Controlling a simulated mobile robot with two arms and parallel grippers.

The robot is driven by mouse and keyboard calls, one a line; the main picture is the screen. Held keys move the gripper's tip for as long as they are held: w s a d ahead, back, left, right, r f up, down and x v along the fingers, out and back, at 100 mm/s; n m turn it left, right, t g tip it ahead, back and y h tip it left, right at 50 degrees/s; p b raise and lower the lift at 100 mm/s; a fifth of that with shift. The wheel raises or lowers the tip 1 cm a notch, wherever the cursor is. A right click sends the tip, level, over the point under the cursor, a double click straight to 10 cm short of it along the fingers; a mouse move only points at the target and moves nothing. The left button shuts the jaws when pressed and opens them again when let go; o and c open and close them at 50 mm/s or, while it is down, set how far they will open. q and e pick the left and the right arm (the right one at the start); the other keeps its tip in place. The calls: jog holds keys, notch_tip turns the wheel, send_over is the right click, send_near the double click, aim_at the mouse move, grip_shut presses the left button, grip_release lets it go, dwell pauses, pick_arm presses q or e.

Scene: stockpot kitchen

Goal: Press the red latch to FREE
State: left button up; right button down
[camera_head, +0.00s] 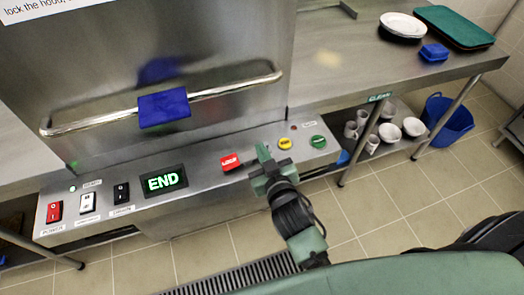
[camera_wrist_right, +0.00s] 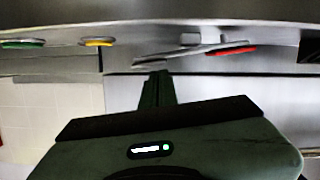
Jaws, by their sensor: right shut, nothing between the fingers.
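The red latch (camera_head: 230,162) sits on the sloped metal control panel below the hood. Small lettering on it is too small to read surely. My right gripper (camera_head: 263,153) is shut and empty, just right of the latch, with a small gap between them in the head view. In the right wrist view the red latch (camera_wrist_right: 232,50) lies to the right of my shut fingers (camera_wrist_right: 157,78), on the panel. My left gripper is not in view.
The panel holds a lit END display (camera_head: 164,182), a yellow button (camera_head: 285,143), a green button (camera_head: 318,141) and several switches at left. A hood handle (camera_head: 235,87) with a blue grip (camera_head: 164,108) is above. A table with plates (camera_head: 403,25) stands right.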

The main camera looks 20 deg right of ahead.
jog(key=shift+f, duration=0.2)
jog(key=shift+d+m+p, duration=0.25)
jog(key=shift+m+p, duration=0.25)
jog(key=shift+p, duration=0.15)
jog(key=shift+d+f+m+y, duration=0.15)
jog(key=shift+f+m+y, duration=0.1)
jog(key=shift+m+y, duration=0.05)
jog(key=shift+d+f+m+p, duration=0.1)
jog(key=shift+f+m+p, duration=0.15)
jog(key=shift+p, duration=0.2)
jog(key=shift+d+f, duration=0.15)
jog(key=shift+f, duration=0.1)
